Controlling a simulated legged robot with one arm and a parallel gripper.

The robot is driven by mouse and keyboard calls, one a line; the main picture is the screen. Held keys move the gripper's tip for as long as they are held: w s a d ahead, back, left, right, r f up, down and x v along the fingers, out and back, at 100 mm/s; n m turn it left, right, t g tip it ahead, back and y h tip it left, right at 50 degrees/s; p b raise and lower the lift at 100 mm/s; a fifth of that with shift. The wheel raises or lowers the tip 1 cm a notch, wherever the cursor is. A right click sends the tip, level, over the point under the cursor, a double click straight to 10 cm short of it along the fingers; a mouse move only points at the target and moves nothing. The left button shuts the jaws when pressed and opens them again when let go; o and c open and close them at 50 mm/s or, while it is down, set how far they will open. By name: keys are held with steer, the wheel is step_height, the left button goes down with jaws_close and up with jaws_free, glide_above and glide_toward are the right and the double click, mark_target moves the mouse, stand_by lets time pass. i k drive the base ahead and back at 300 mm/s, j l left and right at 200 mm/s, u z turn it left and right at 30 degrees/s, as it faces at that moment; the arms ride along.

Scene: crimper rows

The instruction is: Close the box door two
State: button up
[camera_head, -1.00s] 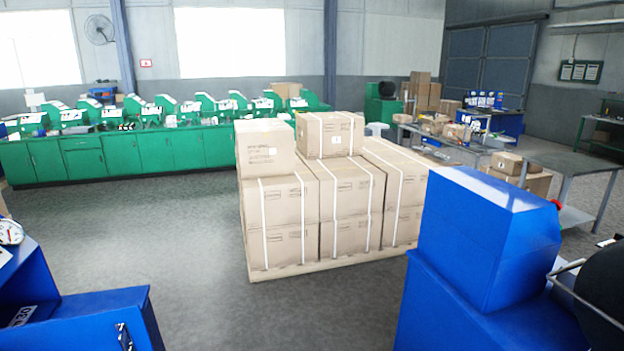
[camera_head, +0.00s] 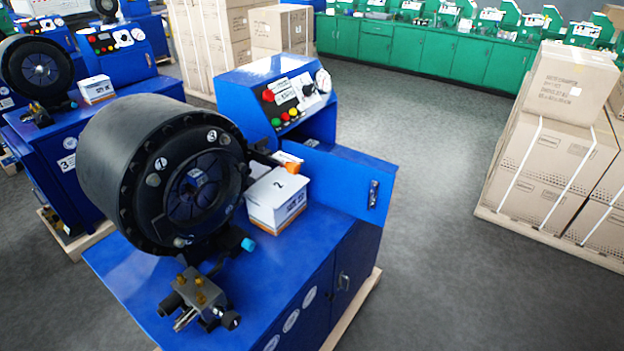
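A blue crimper machine (camera_head: 220,290) with a big black round head (camera_head: 140,160) stands in the middle. A white box (camera_head: 278,200) marked 2 sits on its top. Behind that is a blue control box (camera_head: 262,75) with coloured buttons and a gauge. A blue panel (camera_head: 345,178) with a dark latch (camera_head: 373,194) juts out to the right from below the control box; it looks like a door standing open, but its hinge is not clear. The lower cabinet front (camera_head: 345,285) with a handle looks shut. My gripper is not in view.
A similar blue machine (camera_head: 75,135) marked 3 stands at left. Strapped cartons on a pallet (camera_head: 550,145) stand at right, and more cartons (camera_head: 215,35) stand behind. Green cabinets (camera_head: 430,50) line the back. The grey floor (camera_head: 430,230) between the machine and right-hand pallet is clear.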

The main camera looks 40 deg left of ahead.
mark_target(364, 191)
steer(key=u, duration=1.65)
steer(key=i+l+u, duration=0.55)
steer(key=l, duration=0.15)
steer(key=l+u, duration=0.3)
steer(key=i+l+u, duration=0.1)
steer(key=l, duration=0.45)
steer(key=i+l, duration=0.15)
steer(key=l, duration=0.35)
steer(key=i+l+u, duration=0.15)
steer(key=l, duration=0.4)
steer(key=i+l+u, duration=0.1)
steer(key=l, duration=0.45)
steer(key=l+u, duration=0.2)
steer(key=l, duration=0.25)
steer(key=k+j, duration=0.1)
steer(key=j, duration=0.35)
steer(key=k+j, duration=0.2)
steer(key=k, duration=0.35)
